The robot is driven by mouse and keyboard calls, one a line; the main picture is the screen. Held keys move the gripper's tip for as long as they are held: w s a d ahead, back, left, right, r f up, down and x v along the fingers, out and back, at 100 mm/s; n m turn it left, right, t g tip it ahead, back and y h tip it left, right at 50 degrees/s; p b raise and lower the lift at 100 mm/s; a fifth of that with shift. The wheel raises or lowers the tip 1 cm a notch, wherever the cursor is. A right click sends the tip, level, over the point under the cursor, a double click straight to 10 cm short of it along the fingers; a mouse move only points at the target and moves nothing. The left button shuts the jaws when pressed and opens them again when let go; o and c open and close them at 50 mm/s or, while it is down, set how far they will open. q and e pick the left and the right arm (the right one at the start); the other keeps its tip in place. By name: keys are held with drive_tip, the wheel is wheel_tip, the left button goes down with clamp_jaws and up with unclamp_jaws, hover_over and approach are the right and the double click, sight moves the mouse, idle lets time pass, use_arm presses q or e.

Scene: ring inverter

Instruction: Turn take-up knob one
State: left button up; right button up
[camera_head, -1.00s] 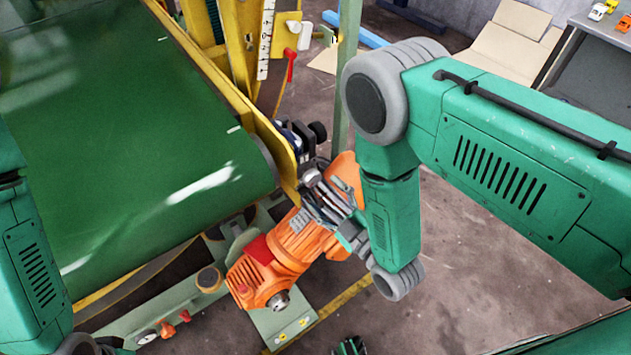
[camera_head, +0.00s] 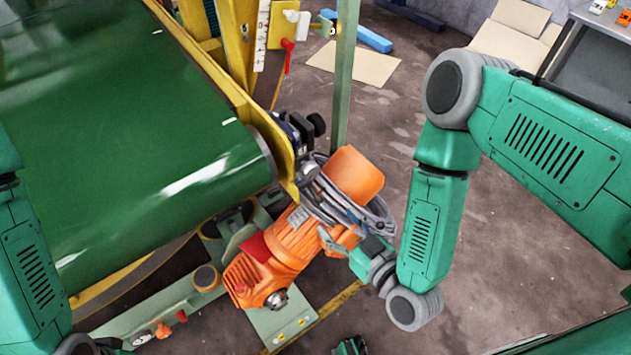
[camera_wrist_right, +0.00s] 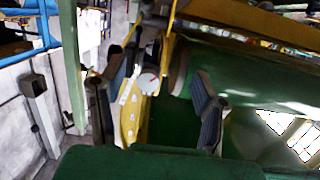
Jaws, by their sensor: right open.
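A black knob (camera_head: 316,124) sits on a dark bracket at the corner of the green belt conveyor (camera_head: 130,130). I cannot tell for sure whether it is take-up knob one. Nothing is visibly held. My left gripper is out of view.
Grey cables (camera_head: 335,205) loop around the motor. A green post (camera_head: 345,80) stands behind the knob. A tan round knob (camera_head: 207,278) and small red handles (camera_head: 163,330) sit on the lower frame.

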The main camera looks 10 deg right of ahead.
wheel_tip(320, 180, down, 3)
drive_tip(key=s+m+b, duration=0.3)
drive_tip(key=m, duration=0.6)
drive_tip(key=m+t+y+b, duration=0.15)
drive_tip(key=m+b, duration=0.45)
drive_tip(key=m, duration=1.2)
approach(314, 174)
use_arm(q)
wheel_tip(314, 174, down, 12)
drive_tip(key=b, duration=0.2)
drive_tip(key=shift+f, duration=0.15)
use_arm(e)
drive_tip(key=shift+h, duration=0.25)
drive_tip(key=x, duration=1.1)
drive_tip(key=shift+a+r, duration=0.15)
drive_tip(key=shift+a, duration=0.05)
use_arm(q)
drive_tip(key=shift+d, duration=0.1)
use_arm(e)
drive_tip(key=c, duration=1.2)
